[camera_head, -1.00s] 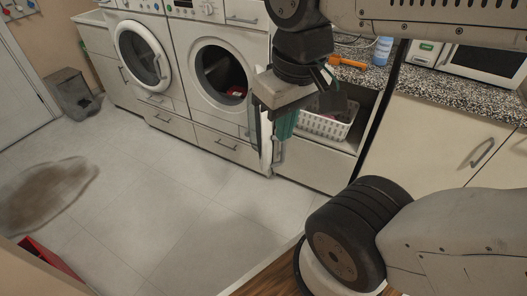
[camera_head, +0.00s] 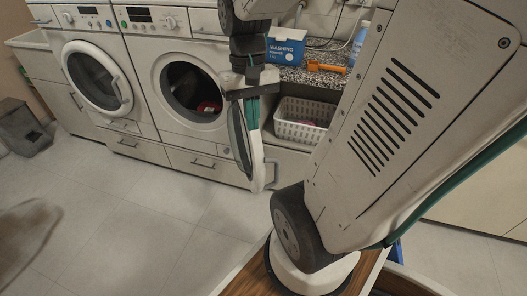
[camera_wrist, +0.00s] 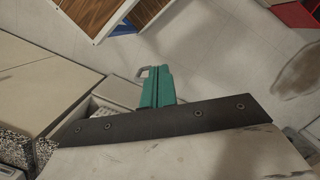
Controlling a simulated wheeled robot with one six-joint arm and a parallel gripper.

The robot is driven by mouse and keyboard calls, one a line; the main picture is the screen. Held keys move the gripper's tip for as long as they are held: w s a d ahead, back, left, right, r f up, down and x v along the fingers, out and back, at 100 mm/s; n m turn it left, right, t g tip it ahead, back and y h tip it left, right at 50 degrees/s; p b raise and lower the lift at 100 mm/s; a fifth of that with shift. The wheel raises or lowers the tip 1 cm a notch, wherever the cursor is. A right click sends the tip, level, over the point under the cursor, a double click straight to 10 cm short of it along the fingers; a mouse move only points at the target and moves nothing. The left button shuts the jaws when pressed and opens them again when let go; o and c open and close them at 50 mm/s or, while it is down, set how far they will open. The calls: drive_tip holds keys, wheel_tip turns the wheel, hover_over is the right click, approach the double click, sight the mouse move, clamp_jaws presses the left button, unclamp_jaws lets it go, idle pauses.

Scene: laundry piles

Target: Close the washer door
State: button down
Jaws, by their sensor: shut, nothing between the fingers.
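The right-hand front-loading machine (camera_head: 160,60) has its round opening uncovered, with something red inside the dark drum (camera_head: 190,90). Its round door (camera_head: 257,165) is swung out to the right, and I see it nearly edge-on in the head view. My gripper (camera_head: 252,114) points down at the upper part of this door, its green fingers shut and empty. I cannot tell whether they touch the door. The wrist view shows the shut green fingers (camera_wrist: 157,88); I cannot make out the door there. The left-hand machine (camera_head: 68,45) has its round door closed.
A white basket (camera_head: 300,128) sits under the counter right of the door. A blue washing box (camera_head: 285,48) and an orange tool (camera_head: 327,67) are on the counter. A wooden-edged piece (camera_head: 240,277) stands in the foreground. The tiled floor (camera_head: 130,220) before the machines is clear.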

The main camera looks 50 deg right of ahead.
drive_tip(key=w+d+f+m+t+y, duration=0.25)
drive_tip(key=d+f+m, duration=0.95)
drive_tip(key=d+f, duration=1.15)
drive_tip(key=a+f, duration=0.6)
drive_tip(key=f, duration=0.1)
drive_tip(key=shift+a+f+g, duration=0.25)
drive_tip(key=shift+g, duration=0.1)
drive_tip(key=shift+s+y, duration=0.1)
drive_tip(key=shift+y, duration=0.15)
